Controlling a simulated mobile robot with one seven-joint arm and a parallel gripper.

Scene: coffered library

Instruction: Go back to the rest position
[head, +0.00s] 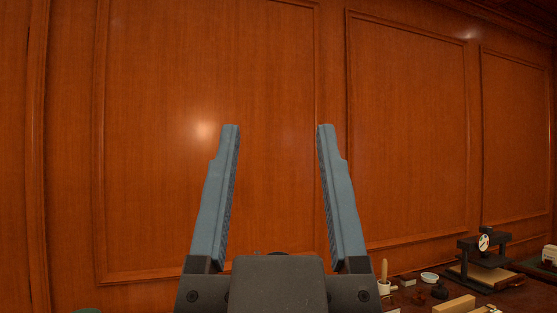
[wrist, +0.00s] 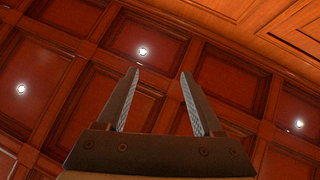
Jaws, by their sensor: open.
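My gripper (head: 279,130) is raised in front of the wood-panelled wall in the head view. Its two grey-blue fingers stand upright and wide apart, with nothing between them. In the wrist view my gripper (wrist: 161,76) is also open and empty, and it points up towards the coffered ceiling. Neither finger touches anything.
At the lower right of the head view is a dark table (head: 415,292). On it are a black stand with a dial (head: 484,240), a small white dish (head: 429,277) and a wooden block (head: 455,304). The wall (head: 410,130) is bare. Ceiling lamps (wrist: 143,51) show in the wrist view.

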